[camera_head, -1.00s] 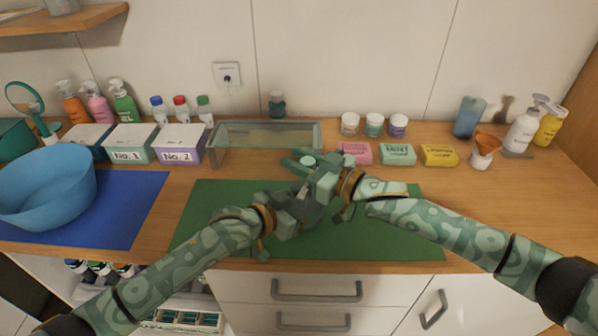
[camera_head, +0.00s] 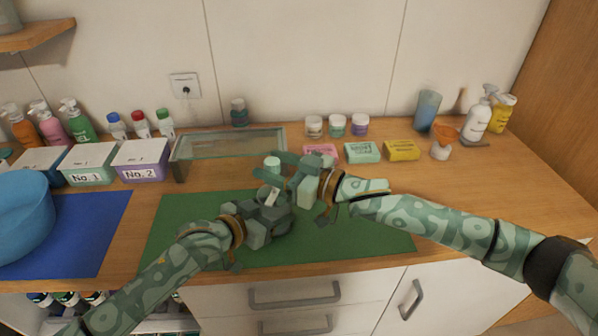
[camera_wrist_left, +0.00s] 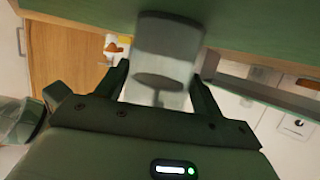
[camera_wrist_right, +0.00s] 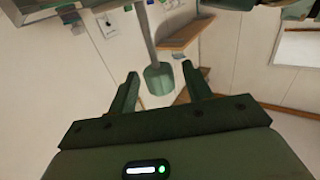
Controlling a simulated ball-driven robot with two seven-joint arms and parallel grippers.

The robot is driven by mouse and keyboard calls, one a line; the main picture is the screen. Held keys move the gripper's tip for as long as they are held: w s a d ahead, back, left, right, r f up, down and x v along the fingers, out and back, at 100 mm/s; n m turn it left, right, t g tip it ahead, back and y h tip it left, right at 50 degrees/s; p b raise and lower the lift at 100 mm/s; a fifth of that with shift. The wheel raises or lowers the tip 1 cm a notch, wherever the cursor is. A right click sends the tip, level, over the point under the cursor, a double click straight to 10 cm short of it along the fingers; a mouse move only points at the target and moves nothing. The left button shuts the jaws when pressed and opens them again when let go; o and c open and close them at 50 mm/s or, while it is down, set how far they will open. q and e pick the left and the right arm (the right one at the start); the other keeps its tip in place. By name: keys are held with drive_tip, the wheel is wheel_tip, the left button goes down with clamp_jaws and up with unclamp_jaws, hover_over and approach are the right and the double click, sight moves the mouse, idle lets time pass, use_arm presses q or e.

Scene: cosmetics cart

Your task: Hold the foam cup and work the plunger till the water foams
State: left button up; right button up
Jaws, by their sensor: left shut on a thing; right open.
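The foam cup (camera_wrist_left: 168,45) is clear and grey, with a dark disc inside. It stands between the left gripper's fingers in the left wrist view. My left gripper (camera_head: 268,205) is shut on it above the green mat; the gripper hides much of the cup in the head view. The plunger has a thin rod and a green knob (camera_wrist_right: 158,78), and the knob also shows above the cup in the head view (camera_head: 272,162). My right gripper (camera_head: 275,172) is open at the knob, with a finger on either side in the right wrist view. I cannot tell whether they touch.
The green mat (camera_head: 350,235) lies under both grippers. A glass-topped stand (camera_head: 230,145) is behind them. Pink, mint and yellow soap boxes (camera_head: 402,150) sit behind right, with small jars (camera_head: 337,126) beyond. A blue basin (camera_head: 20,215) stands on a blue mat at the left.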

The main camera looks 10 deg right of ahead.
drive_tip(key=v, duration=0.9)
drive_tip(key=x, duration=1.2)
drive_tip(key=shift+s, duration=0.1)
